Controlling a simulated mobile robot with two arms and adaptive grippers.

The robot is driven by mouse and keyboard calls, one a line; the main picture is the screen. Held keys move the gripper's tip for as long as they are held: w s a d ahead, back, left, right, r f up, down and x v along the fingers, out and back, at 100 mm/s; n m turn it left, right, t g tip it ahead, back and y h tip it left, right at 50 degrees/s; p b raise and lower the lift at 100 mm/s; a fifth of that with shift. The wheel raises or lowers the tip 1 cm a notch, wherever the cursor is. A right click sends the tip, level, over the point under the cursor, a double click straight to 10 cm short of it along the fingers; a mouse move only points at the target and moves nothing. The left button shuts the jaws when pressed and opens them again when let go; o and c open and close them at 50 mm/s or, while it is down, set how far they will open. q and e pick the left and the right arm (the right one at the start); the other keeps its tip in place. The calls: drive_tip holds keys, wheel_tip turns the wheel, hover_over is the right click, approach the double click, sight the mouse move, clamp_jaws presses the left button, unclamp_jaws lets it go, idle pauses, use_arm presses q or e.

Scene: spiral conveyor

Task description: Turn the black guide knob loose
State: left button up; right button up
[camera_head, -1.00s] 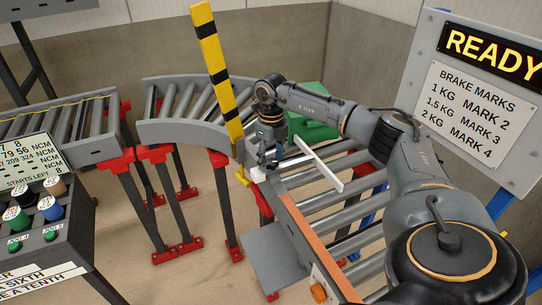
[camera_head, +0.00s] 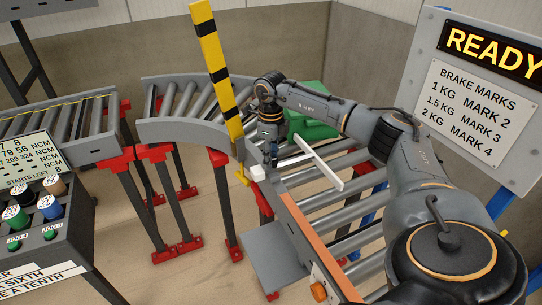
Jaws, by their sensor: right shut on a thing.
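A white guide bar (camera_head: 322,166) lies slantwise over the rollers just right of the gripper. My left gripper is not in view.
A yellow and black striped post (camera_head: 217,70) stands close left of the gripper. A green part (camera_head: 312,127) lies behind the wrist. An orange-edged rail (camera_head: 308,236) runs along the conveyor's near side. A READY sign board (camera_head: 475,90) stands right, a control box (camera_head: 45,215) left.

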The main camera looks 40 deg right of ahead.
idle(0.3)
drive_tip(key=o, duration=1.1)
drive_tip(key=shift+o, duration=0.2)
drive_tip(key=shift+r, duration=0.15)
wheel_tip(320, 180, up, 12)
drive_tip(key=shift+f, duration=0.25)
